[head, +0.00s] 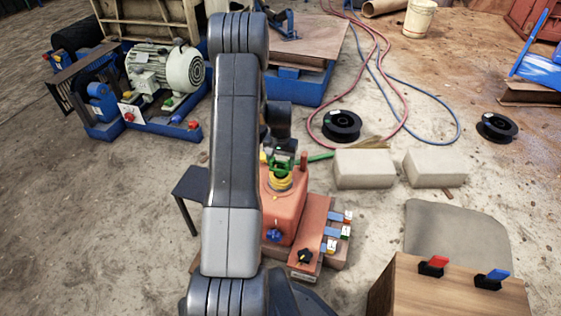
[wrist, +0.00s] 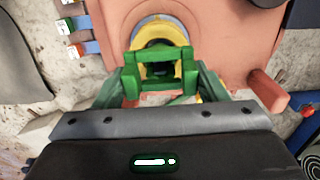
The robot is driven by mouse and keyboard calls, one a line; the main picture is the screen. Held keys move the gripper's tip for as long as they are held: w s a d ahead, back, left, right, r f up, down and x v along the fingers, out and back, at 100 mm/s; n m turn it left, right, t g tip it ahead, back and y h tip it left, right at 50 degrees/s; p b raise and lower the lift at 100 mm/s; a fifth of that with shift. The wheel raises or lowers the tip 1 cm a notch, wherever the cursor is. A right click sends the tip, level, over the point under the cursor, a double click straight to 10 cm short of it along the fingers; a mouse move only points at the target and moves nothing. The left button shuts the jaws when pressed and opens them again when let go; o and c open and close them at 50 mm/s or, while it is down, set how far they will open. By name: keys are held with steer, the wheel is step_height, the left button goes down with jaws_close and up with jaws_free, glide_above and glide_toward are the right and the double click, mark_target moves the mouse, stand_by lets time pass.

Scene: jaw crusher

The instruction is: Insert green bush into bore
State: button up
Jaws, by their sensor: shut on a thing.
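My gripper (wrist: 160,72) has green fingers and is shut on the green bush (wrist: 158,57), which is hard to tell apart from the fingers. In the wrist view they overlap the near side of a yellow ring (wrist: 184,34) around a dark bore (wrist: 157,42) in an orange-red housing (wrist: 230,40). In the head view my gripper (head: 283,161) is just above the yellow ring (head: 279,183) on top of the orange housing (head: 288,212). The bush's lower end is hidden, so I cannot tell whether it has entered the bore.
A reddish post (head: 304,161) stands near the ring. A lower block with a black knob (head: 305,256) and several coloured tabs (head: 338,232) adjoin the housing. Pale blocks (head: 363,169) lie to the right, a small dark table (head: 190,183) to the left. A wooden box (head: 440,290) is at front right.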

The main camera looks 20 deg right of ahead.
steer(key=shift+f+b, duration=1)
steer(key=shift+f, duration=0.65)
steer(key=o, duration=1.2)
steer(key=shift+o, duration=0.2)
step_height(320, 180, up, 14)
steer(key=p, duration=0.4)
steer(key=shift+f, duration=0.15)
step_height(320, 180, down, 14)
steer(key=b, duration=0.4)
steer(key=shift+r, duration=0.45)
